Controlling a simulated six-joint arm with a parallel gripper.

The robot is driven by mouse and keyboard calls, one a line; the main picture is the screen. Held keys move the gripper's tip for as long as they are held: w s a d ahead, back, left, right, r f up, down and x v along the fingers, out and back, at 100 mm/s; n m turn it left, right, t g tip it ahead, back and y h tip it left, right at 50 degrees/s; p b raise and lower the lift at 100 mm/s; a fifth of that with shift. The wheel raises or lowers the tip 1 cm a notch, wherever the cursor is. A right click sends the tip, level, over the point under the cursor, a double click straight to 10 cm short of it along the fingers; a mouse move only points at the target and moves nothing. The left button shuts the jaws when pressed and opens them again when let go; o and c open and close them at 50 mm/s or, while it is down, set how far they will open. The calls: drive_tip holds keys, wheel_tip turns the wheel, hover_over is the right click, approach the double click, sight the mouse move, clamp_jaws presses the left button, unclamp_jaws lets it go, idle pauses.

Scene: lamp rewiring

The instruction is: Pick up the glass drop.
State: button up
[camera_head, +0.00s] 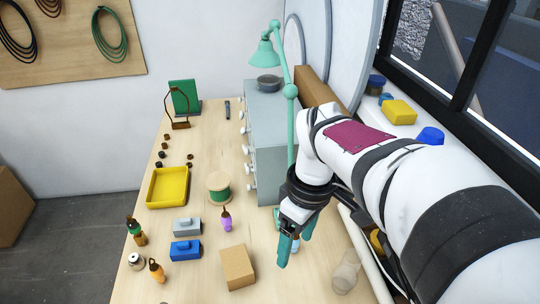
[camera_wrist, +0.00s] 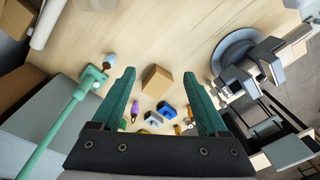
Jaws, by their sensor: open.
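A small pale bluish piece with a brown end, which looks like the glass drop, lies on the table in the wrist view (camera_wrist: 109,60). There it is just outside the left finger, not between the fingers. In the head view a pale bit of it (camera_head: 295,246) shows between my fingers, partly hidden by them. My gripper (camera_head: 294,252) points down above the table beside the lamp. In the wrist view its green fingers (camera_wrist: 160,73) are wide apart and hold nothing. I cannot tell its exact height above the drop.
A cardboard-coloured block (camera_head: 238,268) lies left of my gripper. The green lamp (camera_head: 291,130) and grey drawer unit (camera_head: 268,140) stand behind. A purple piece (camera_head: 227,220), blue box (camera_head: 185,250) and yellow tray (camera_head: 167,204) lie left. A clear glass-like object (camera_head: 346,272) is at right.

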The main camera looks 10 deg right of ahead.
sight(296, 236)
drive_tip(key=w+d+f+n+h, duration=0.1)
drive_tip(key=w+d+f+n, duration=0.1)
drive_tip(key=w+n, duration=0.5)
drive_tip(key=w+d+f+n, duration=0.2)
drive_tip(key=w+f+n, duration=0.1)
drive_tip(key=w+n, duration=0.4)
drive_tip(key=f, duration=1.5)
drive_tip(key=shift+w+d+f, duration=0.2)
drive_tip(key=shift+d+f, duration=0.1)
drive_tip(key=shift+f, duration=0.1)
clamp_jaws()
